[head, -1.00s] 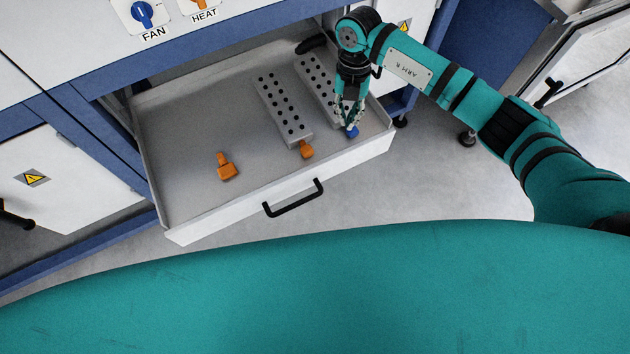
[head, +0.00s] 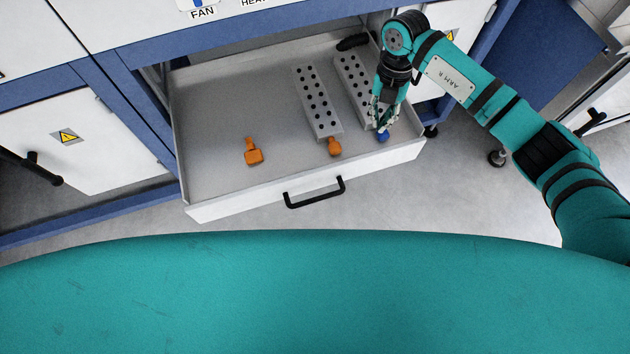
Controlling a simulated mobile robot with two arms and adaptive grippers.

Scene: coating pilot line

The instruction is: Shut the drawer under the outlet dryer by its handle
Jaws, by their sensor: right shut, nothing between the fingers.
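The grey drawer (head: 215,150) stands pulled out, open, below the dryer's blue frame. Its white front panel (head: 255,197) carries a black bar handle (head: 315,200) at the middle. My right gripper (head: 381,124) is shut and empty, pointing down over the right front part of the drawer, apart from the handle. Its fingertips are close to a small blue piece (head: 382,137); I cannot tell whether they touch it. My left gripper is not in view.
Inside the drawer are two grey perforated blocks (head: 317,100) (head: 352,85), orange pieces (head: 253,153) (head: 334,147) and a black item (head: 352,42). A white cabinet door (head: 100,145) stands at left. Pale floor (head: 470,190) is clear right of the drawer.

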